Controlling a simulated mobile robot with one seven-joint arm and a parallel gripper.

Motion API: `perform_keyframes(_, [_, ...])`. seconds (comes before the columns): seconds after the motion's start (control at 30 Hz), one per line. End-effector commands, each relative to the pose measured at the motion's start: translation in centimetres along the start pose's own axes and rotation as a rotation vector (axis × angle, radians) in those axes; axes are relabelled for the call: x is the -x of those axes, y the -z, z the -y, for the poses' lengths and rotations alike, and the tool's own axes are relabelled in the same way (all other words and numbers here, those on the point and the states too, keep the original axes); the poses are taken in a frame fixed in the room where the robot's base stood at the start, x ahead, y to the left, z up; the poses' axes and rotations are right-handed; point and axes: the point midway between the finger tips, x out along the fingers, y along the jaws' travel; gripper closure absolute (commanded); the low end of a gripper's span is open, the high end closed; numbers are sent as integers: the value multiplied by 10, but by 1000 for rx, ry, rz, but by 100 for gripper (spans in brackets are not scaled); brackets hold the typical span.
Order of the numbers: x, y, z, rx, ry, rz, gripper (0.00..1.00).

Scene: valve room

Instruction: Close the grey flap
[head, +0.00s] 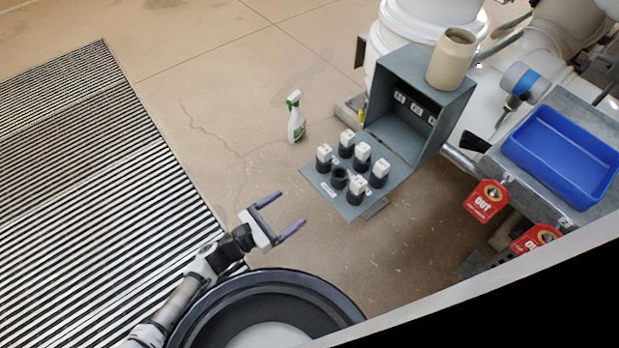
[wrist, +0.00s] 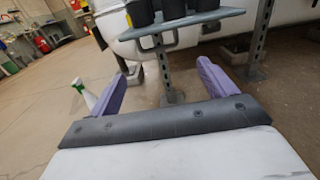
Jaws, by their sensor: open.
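The grey flap (head: 393,152) hangs folded down, roughly level, at the front of an open grey box (head: 446,90). Several black cups (head: 340,178), most with white blocks in them, stand on the flap. In the wrist view the flap's edge (wrist: 190,21) and the cup bottoms (wrist: 172,8) show at the top, ahead of and above my fingers. My gripper (head: 293,208) is open and empty, left of and below the flap in the head view, apart from it. Its two purple fingers (wrist: 160,75) point toward the flap's support in the wrist view.
A spray bottle (head: 296,117) stands on the floor left of the flap. A tan jar (head: 452,58) stands on the box. A blue tray (head: 562,153) and red tags (head: 487,200) are at the right. Floor between gripper and flap is clear.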

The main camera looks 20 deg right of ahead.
Motion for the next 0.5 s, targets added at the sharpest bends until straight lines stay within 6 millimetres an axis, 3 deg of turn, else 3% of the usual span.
perform_keyframes(0.17, [-11,3,-1,-3,3,-8,17])
perform_keyframes(0.5, [-80,3,1,-1,7,-6,17])
